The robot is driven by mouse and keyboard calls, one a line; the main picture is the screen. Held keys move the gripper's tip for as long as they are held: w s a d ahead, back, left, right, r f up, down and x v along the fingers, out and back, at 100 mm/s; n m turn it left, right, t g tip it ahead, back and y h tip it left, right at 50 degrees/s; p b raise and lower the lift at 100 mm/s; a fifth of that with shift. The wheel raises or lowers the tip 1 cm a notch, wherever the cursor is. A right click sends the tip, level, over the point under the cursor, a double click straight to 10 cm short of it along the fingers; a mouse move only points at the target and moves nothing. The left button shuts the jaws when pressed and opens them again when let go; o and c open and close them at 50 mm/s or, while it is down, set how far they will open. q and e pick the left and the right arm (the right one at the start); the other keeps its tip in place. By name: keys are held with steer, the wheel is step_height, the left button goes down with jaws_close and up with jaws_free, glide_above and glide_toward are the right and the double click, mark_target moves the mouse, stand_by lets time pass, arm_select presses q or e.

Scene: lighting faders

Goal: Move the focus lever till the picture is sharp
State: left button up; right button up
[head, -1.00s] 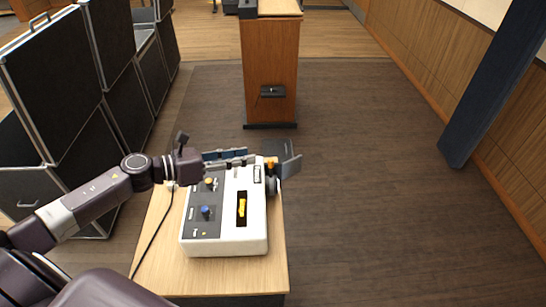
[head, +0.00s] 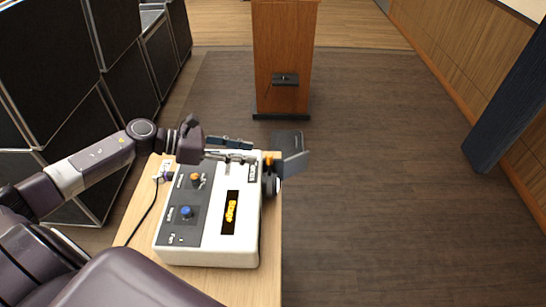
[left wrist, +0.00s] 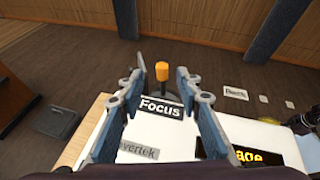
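The white device (head: 212,250) with a grey control panel stands on a wooden table. The focus lever has an orange tip (head: 268,159), at the device's far right corner. In the left wrist view the orange tip (left wrist: 162,72) stands up beyond the "Focus" label (left wrist: 160,108). The dark display (head: 231,212) shows orange letters that read like "Stage"; part of it shows in the left wrist view (left wrist: 245,157). My left gripper (head: 245,150) is open over the device's far end. Its fingers are on either side of the lever's line, with no clear contact.
An orange knob (head: 196,180) and a blue knob (head: 187,212) sit on the panel. A wooden lectern (head: 283,60) stands beyond; floor on the right is clear. Black cases (head: 45,65) stand left.

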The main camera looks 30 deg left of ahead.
mark_target(267, 156)
arm_select(q)
steer(key=shift+w+d, duration=0.25)
steer(key=shift+w+d+p, duration=0.15)
steer(key=shift+d+p, duration=0.15)
steer(key=shift+p, duration=0.1)
steer(key=p+x, duration=0.2)
steer(key=x, duration=0.3)
steer(key=shift+w+d+f, duration=0.1)
steer(key=shift+d+f, duration=0.05)
steer(key=shift+d, duration=0.1)
steer(key=shift+w+d+f, duration=0.15)
steer(key=shift+d, duration=0.1)
jaws_close()
